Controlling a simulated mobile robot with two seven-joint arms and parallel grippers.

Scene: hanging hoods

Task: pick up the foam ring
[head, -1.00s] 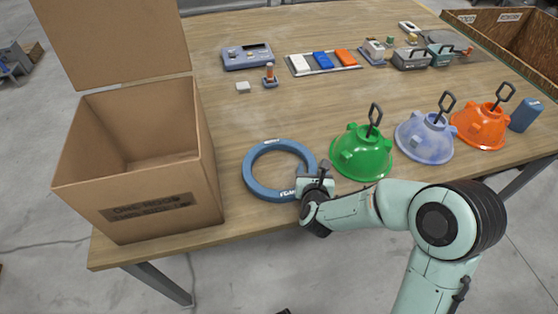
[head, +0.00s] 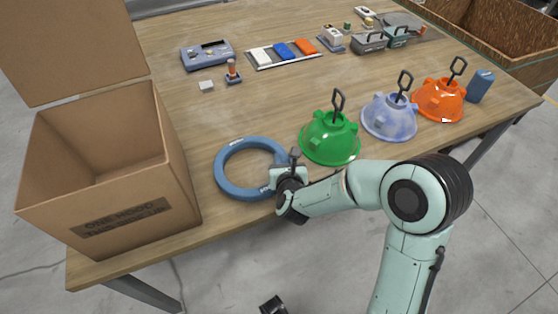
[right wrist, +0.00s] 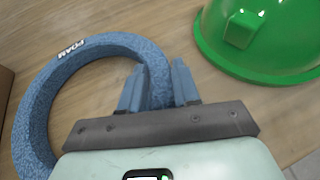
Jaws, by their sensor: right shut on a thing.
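The blue foam ring (head: 222,168) lies on the wooden table between the cardboard box and the green hood. My right gripper (head: 278,172) is at the ring's right side in the head view. In the right wrist view, the gripper's two blue fingers (right wrist: 160,88) stand on either side of the ring's band (right wrist: 100,45), shut on it. The word "FOAM" shows on the ring. Part of the ring is hidden behind the gripper. At the bottom edge of the head view a small dark piece shows; I cannot tell my left gripper there.
An open cardboard box (head: 105,215) stands left of the ring. A green hood (head: 330,140) is close right of my gripper, with a pale blue hood (head: 388,118) and an orange hood (head: 438,100) beyond. Bare table (head: 240,115) lies behind the ring.

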